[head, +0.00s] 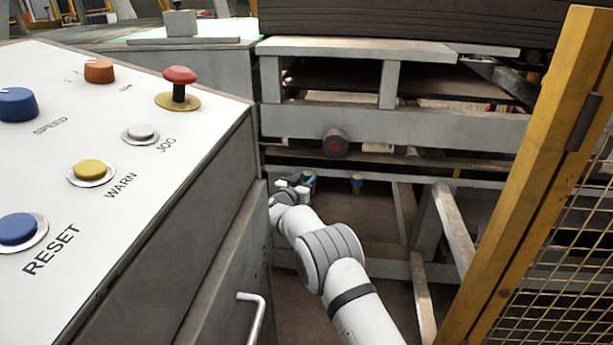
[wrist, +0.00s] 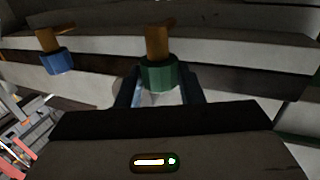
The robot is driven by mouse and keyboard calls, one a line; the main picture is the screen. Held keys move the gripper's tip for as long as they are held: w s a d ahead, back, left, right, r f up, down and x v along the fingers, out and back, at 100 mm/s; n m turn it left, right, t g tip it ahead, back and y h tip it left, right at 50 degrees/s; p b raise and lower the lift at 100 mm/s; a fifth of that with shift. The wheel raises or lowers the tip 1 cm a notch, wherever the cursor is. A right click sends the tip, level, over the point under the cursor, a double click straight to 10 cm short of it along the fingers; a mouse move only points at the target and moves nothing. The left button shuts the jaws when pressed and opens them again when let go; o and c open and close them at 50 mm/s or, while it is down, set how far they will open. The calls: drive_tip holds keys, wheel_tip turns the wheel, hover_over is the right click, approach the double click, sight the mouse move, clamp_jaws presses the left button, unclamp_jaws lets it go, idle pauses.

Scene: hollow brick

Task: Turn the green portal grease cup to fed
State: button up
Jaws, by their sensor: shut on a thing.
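The green grease cup (wrist: 160,78) sits in the middle of the wrist view, with a brass stem above it and a flat brass piece at the stem's top. My gripper (wrist: 161,88) has its two dark blue fingers on either side of the green cup and is shut on it. In the head view my gripper (head: 303,182) reaches under the grey frame, just right of the console. The cup is small and mostly hidden there. I cannot read any fed mark in either view.
A blue grease cup (wrist: 57,62) with a brass stem stands left of the green one in the wrist view. The control console (head: 215,190) fills the left of the head view. A yellow guard post (head: 540,170) with mesh stands at the right. Grey beams (head: 430,125) run above my gripper.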

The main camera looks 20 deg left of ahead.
sight(307, 175)
drive_tip(key=shift+r, duration=0.1)
drive_tip(key=o, duration=1)
wheel_tip(307, 175, up, 10)
drive_tip(key=p, duration=0.3)
